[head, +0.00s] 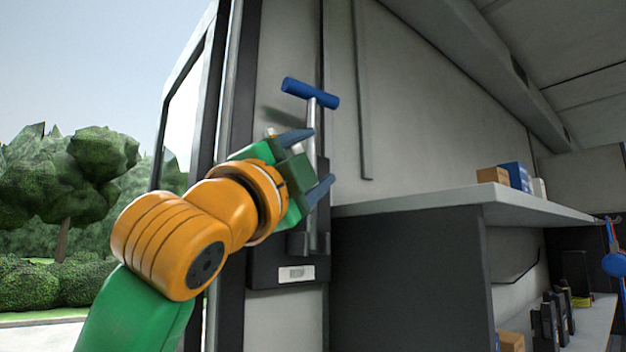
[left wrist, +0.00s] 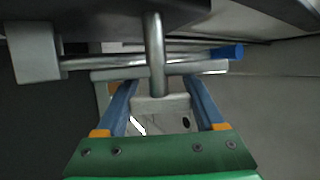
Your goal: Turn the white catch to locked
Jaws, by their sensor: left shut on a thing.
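A metal rod (head: 312,130) with a blue crossbar handle (head: 310,93) stands upright against the wall above a dark base plate (head: 262,272). My left gripper (head: 309,163) is at the rod's middle, one finger above the other. In the left wrist view the rod, with its blue end (left wrist: 228,51), crosses beyond my fingers (left wrist: 163,92). A pale catch (left wrist: 155,84) shows at and between the fingers, and the gripper is shut on it. In the head view the gripper hides most of the catch. Its turned position cannot be read. My right gripper is not in view.
A dark cabinet with a pale shelf (head: 400,208) stands close on the right, with boxes (head: 515,177) on top. Several dark handsets (head: 552,318) stand on a lower shelf. An open doorway with trees (head: 95,170) outside is at the left.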

